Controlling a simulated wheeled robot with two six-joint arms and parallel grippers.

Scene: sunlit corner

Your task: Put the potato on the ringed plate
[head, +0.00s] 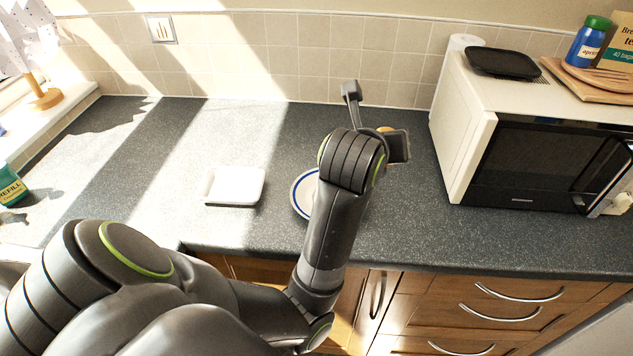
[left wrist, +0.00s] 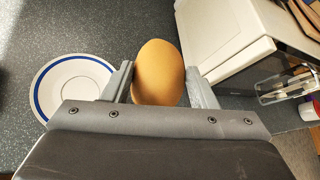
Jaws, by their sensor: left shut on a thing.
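The potato (left wrist: 158,72) is a smooth orange-brown oval in the left wrist view. My left gripper (left wrist: 160,82) is shut on it, with one finger on each side. In the head view my left gripper (head: 384,134) is mostly behind my own wrist, and only a small bit of the potato (head: 386,129) shows. The ringed plate (head: 302,194) is white with a blue ring and lies on the counter, partly hidden by my forearm. In the left wrist view the plate (left wrist: 73,85) is empty where visible, left of the potato and apart from it. My right gripper is not in view.
A white square dish (head: 235,186) sits on the counter left of the plate. A white microwave (head: 478,130) stands close on the right, with a black tray (head: 502,63) on top. The grey counter (head: 150,160) is largely clear to the left.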

